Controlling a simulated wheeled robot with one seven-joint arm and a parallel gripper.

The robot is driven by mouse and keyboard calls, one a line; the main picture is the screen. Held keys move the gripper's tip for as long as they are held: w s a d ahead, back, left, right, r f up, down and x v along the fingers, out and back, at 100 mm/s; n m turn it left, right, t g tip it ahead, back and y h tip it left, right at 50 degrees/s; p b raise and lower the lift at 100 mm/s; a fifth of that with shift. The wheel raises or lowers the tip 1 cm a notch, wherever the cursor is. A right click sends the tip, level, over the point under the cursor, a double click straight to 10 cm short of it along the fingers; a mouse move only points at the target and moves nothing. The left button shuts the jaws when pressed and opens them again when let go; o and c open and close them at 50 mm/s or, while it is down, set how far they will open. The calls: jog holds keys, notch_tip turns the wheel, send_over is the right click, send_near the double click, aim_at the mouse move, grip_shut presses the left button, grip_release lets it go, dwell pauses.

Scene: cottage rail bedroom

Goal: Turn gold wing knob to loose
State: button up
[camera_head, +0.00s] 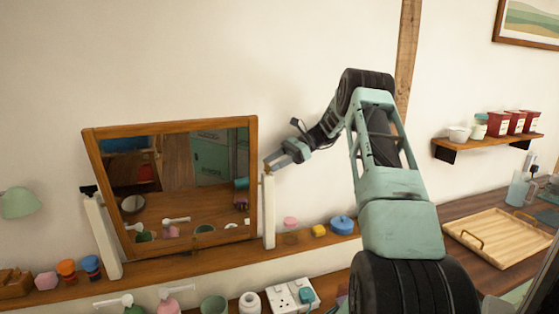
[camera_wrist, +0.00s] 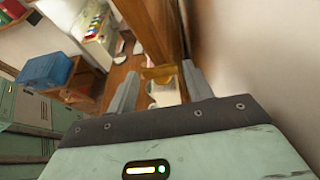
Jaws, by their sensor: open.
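The wooden-framed mirror (camera_head: 254,190) hangs between two white posts on a wooden shelf. The gold wing knob (camera_head: 268,167) is at the top of the right post (camera_head: 268,210), small and partly hidden by my fingers in the head view. In the wrist view the gold knob (camera_wrist: 157,72) shows between my fingertips, with the white post below it. My gripper (camera_head: 273,161) reaches in from the right at the knob. In the wrist view my gripper (camera_wrist: 161,74) is open, with a finger on each side of the knob. I cannot tell whether either finger touches it.
A dark knob (camera_head: 88,190) sits at the left post. Pink, yellow and blue small items (camera_head: 318,230) stand on the shelf right of the mirror. A wall shelf (camera_head: 485,142) with red containers and a wooden tray (camera_head: 497,238) are at the right. The wall is close beside my gripper.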

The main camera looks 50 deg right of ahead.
jog(key=v, duration=1.7)
jog(key=shift+r, duration=0.2)
jog(key=shift+d, duration=0.1)
